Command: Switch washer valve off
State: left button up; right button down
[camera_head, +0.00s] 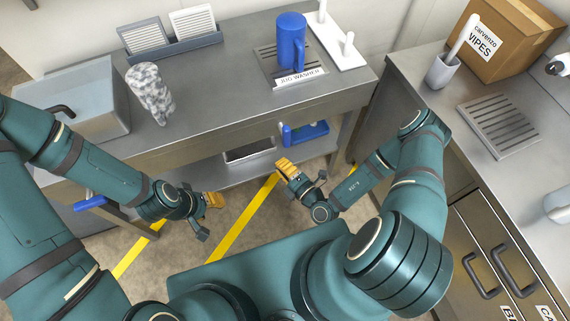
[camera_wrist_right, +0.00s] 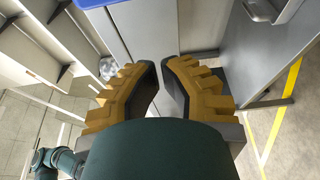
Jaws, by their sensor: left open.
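The jug washer (camera_head: 276,67) is a slatted drain panel with a "JUG WASHER" label (camera_head: 300,77) at the front of the grey counter. A blue jug (camera_head: 291,42) stands upright on it. I cannot make out a washer valve for certain. My left gripper (camera_head: 208,217) is open and empty, low in front of the counter. My right gripper (camera_head: 303,172) is open and empty, in front of the lower shelf and below the washer; its yellow finger pads also show in the right wrist view (camera_wrist_right: 163,82) with a gap between them.
A wipes box (camera_head: 505,43) stands on the right counter.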

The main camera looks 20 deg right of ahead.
aim_at(284, 132)
jog(key=w+d+b, duration=0.1)
jog(key=w, duration=0.5)
jog(key=shift+w+d, duration=0.15)
jog(key=shift+w, duration=0.25)
jog(key=shift+d, duration=0.15)
